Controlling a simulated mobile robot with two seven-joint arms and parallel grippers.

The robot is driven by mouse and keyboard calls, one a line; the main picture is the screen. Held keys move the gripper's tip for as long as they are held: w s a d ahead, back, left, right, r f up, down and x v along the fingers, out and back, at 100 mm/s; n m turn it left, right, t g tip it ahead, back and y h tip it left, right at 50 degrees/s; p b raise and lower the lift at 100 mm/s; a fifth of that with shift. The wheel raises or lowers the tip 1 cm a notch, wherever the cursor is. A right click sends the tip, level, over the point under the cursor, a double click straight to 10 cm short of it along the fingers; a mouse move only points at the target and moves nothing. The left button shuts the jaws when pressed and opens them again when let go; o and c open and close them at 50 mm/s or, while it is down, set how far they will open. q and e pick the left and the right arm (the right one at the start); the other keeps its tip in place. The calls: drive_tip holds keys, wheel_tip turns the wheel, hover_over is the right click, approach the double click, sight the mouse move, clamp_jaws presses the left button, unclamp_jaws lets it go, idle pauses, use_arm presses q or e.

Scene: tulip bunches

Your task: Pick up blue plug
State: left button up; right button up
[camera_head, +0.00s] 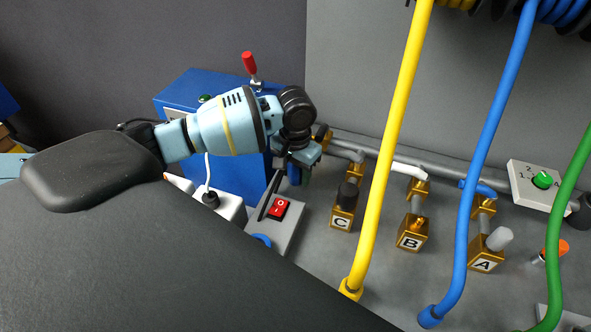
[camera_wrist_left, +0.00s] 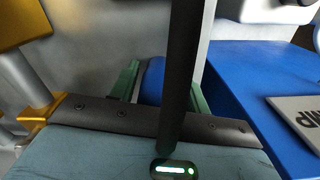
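My left gripper (camera_head: 300,162) comes in from the left and is above the grey bench, in front of the blue box. In the left wrist view, a blue rounded piece (camera_wrist_left: 152,80), which looks like the blue plug, sits between its greenish fingers (camera_wrist_left: 160,88). The left finger touches it. A black bar hides the other side. In the head view a small dark blue part (camera_head: 294,175) shows beneath the fingers. My right gripper is not in view.
A grey switch box with a red switch (camera_head: 279,208) stands below the gripper, with a round blue part (camera_head: 262,240) at its edge. The blue box (camera_head: 185,88) is behind. Yellow (camera_head: 398,130), blue (camera_head: 489,130) and green (camera_head: 567,215) hoses hang at the right, before brass valves.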

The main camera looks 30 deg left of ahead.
use_arm(q)
drive_tip(key=c, duration=0.7)
drive_tip(key=shift+r, duration=0.1)
